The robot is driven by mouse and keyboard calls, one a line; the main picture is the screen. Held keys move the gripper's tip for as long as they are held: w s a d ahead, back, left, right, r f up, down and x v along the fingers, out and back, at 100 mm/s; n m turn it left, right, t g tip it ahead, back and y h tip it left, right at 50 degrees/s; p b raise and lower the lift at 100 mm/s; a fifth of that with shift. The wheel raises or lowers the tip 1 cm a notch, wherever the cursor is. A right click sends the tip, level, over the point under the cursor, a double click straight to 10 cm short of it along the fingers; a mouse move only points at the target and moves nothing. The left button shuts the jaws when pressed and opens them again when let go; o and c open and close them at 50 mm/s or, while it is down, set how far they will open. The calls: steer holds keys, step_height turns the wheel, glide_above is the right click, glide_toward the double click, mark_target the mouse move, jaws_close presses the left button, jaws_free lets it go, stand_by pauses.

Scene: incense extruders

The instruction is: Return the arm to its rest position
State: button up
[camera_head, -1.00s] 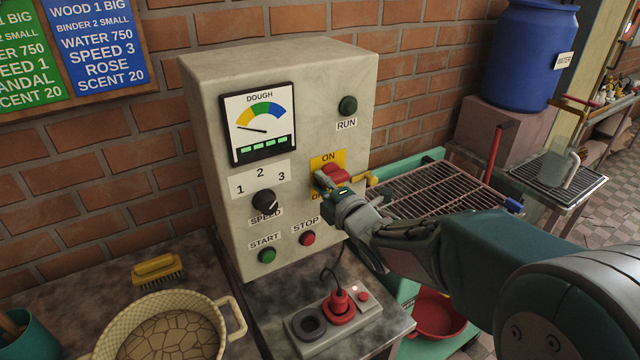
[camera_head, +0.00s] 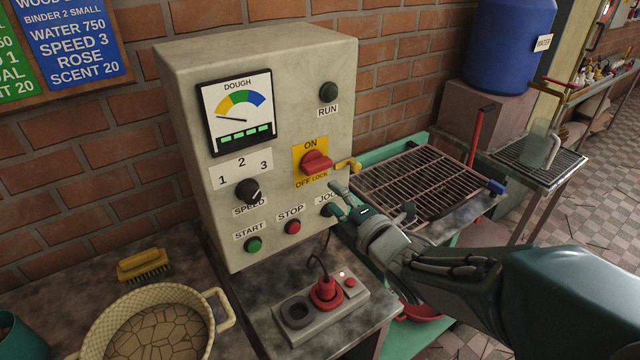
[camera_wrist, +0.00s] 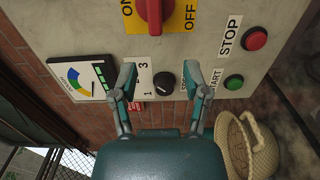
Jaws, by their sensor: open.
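My gripper (camera_head: 345,200) is open and empty. It is in front of the right part of the grey control box (camera_head: 190,80), beside the JOG label and below the red switch. Its two fingers also show apart in the wrist view (camera_wrist: 163,85), with the panel beyond them. The red rotary switch (camera_head: 316,163) sits on a yellow ON/OFF LOCK plate; it also shows at the top of the wrist view (camera_wrist: 152,12). The gripper is apart from the switch. My arm reaches in from the lower right.
A power strip (camera_head: 365,298) with a red plug (camera_head: 325,290) lies on the bench below. A woven basket (camera_head: 90,325) and a yellow brush (camera_head: 144,262) are at left. A rack (camera_head: 420,180) stands right of the box, with a blue barrel (camera_head: 508,45) behind.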

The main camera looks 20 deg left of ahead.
steer(key=shift+v, duration=0.95)
steer(key=s+d+m+h, duration=0.1)
steer(key=d+m+h, duration=1)
steer(key=d+m, duration=0.5)
steer(key=s+d+f+m+g+h, duration=0.1)
steer(key=s+d+m+g, duration=0.2)
steer(key=s+m, duration=0.3)
steer(key=s+d+f+m+g+h, duration=0.1)
steer(key=s+d+m+g, duration=0.2)
steer(key=s+d+m, duration=0.3)
steer(key=s, duration=0.5)
steer(key=shift+h, duration=0.3)
